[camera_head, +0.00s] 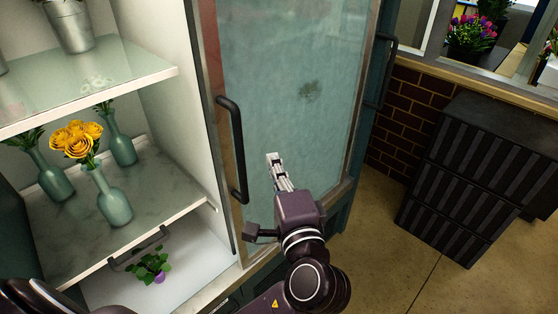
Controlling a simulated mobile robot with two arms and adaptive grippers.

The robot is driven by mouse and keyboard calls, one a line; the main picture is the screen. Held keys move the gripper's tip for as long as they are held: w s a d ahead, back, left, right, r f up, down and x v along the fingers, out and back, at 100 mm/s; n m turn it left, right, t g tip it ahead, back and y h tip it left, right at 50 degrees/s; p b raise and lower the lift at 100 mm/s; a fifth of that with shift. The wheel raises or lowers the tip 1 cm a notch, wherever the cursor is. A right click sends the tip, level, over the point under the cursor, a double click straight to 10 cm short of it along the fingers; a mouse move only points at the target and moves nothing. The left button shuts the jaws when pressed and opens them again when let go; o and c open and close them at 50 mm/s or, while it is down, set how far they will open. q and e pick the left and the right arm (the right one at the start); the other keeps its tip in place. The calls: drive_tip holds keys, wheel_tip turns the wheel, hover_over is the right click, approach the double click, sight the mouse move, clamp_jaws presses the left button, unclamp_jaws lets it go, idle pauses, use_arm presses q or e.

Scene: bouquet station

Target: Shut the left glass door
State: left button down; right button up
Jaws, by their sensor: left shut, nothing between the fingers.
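A second black handle (386,72) shows at the right end of the cabinet front. My left gripper (272,158) is shut and empty. In the picture it lies over the lower part of the glass, to the right of the bar handle and apart from it. I cannot tell whether its fingertips touch the glass. My right gripper is not in view.
Teal vases (114,204), one with yellow roses (77,138), stand on the marble shelf (160,193). A metal bucket (72,28) stands above. A small potted plant (150,268) is at the bottom. Stacked black crates (470,170) stand right, beyond open floor (372,240).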

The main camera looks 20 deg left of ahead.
use_arm(q)
drive_tip(key=w+a+p, duration=0.2)
drive_tip(key=a+p, duration=0.1)
drive_tip(key=a, duration=0.3)
drive_tip(key=shift+a, duration=0.25)
drive_tip(key=shift+w, duration=0.1)
drive_tip(key=shift+a+f, duration=0.1)
